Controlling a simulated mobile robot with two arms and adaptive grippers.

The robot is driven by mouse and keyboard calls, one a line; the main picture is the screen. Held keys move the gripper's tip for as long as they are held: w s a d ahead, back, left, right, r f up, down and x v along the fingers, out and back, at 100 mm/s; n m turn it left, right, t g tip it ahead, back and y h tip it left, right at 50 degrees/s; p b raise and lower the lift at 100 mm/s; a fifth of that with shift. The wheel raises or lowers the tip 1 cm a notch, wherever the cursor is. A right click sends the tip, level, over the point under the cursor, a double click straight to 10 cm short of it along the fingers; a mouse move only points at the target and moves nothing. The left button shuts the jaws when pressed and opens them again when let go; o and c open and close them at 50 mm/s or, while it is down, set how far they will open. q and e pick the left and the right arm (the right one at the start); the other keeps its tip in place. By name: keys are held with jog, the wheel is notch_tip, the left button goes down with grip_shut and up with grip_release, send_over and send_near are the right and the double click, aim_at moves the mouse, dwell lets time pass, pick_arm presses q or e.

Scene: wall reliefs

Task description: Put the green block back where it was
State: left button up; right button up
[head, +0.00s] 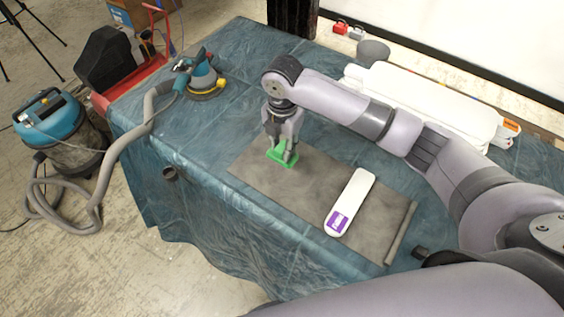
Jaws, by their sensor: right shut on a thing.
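A green block (281,158) is at the far left part of the grey mat (300,187) on the table. My right gripper (282,150) comes down on it from above and is shut on it. The gripper's fingers hide part of the block. I cannot tell whether the block rests on the mat or is held just above it. My left gripper is not in view.
A white board with a purple label (349,203) lies on the mat to the right. White rolled or stacked pieces (430,105) lie at the back right. A sander (203,77) with a grey hose stands at the back left. The blue-covered table (195,200) has free room left of the mat.

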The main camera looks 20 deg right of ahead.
aim_at(282, 146)
notch_tip(282, 146, down, 4)
jog(key=shift+f, duration=0.25)
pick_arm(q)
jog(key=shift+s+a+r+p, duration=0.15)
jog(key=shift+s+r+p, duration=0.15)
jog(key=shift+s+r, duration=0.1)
pick_arm(e)
jog(key=shift+f, duration=1.85)
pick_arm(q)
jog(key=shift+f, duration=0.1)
pick_arm(e)
jog(key=shift+f, duration=0.2)
jog(key=o, duration=1)
jog(key=shift+o, duration=0.2)
notch_tip(282, 146, up, 12)
jog(key=shift+r+b, duration=0.25)
jog(key=shift+b, duration=0.3)
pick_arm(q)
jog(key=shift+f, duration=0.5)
